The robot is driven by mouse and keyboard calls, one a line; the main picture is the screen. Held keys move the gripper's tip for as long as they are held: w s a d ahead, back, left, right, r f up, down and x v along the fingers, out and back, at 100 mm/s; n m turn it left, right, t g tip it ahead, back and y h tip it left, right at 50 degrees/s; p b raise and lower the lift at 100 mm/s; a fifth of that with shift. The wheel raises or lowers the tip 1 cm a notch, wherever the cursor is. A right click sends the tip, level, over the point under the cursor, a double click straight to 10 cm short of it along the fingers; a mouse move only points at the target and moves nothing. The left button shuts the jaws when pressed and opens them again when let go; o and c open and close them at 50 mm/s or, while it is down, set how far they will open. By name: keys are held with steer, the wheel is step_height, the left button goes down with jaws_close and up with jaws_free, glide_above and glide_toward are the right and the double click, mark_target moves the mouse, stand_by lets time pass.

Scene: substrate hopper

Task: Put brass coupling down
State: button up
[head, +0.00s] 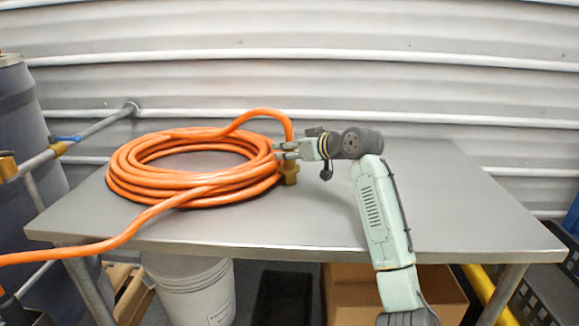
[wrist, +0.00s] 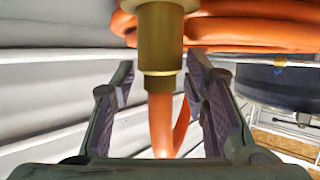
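The brass coupling (head: 291,173) stands upright at the right edge of the coiled orange hose (head: 190,190), on the end of the hose that arches down from above. Its lower end appears to rest on the grey tabletop (head: 330,210). In the wrist view the brass coupling (wrist: 160,40) is between the fingers and a little beyond them, with gaps on both sides. My gripper (head: 279,151) reaches in from the right at the coupling's upper part. In the wrist view my gripper (wrist: 161,70) has its fingers spread, not touching the coupling.
A white bucket (head: 190,290), a black bin (head: 283,297) and a cardboard box (head: 350,295) are under the table. A grey drum (head: 20,120) and a pipe rail (head: 95,128) stand at the left. The tabletop's right side is clear. A corrugated wall (head: 400,80) is behind.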

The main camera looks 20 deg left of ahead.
jaws_close()
stand_by(0.6)
